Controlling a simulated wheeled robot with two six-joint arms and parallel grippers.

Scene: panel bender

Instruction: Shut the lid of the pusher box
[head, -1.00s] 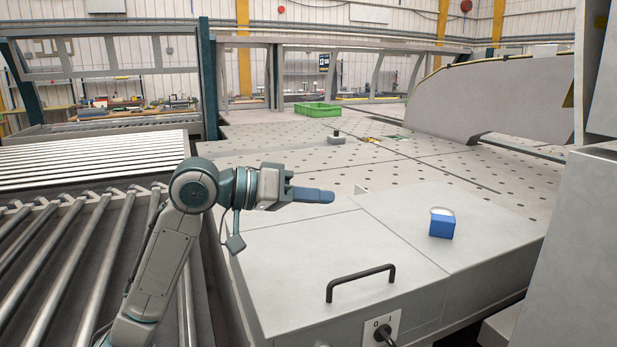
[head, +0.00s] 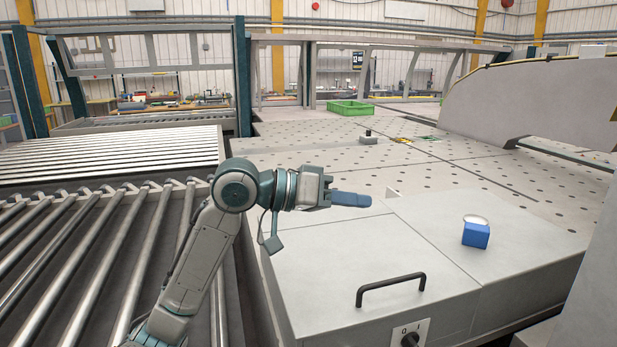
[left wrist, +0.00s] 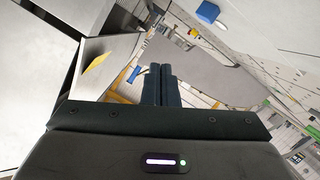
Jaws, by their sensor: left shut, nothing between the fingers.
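The pusher box's lid (head: 340,270) lies flat and level with the surface around it in the head view. It has a black bar handle (head: 391,290) near its front edge. My left gripper (head: 352,199) is above the far part of the lid, pointing right, with its blue-grey fingers together and nothing between them. The shut fingers (left wrist: 161,84) also show in the left wrist view. My right gripper is not in view.
A rotary switch (head: 410,339) is on the front face. Rollers (head: 70,260) lie to the left. A green crate (head: 350,108) stands far back on the perforated table.

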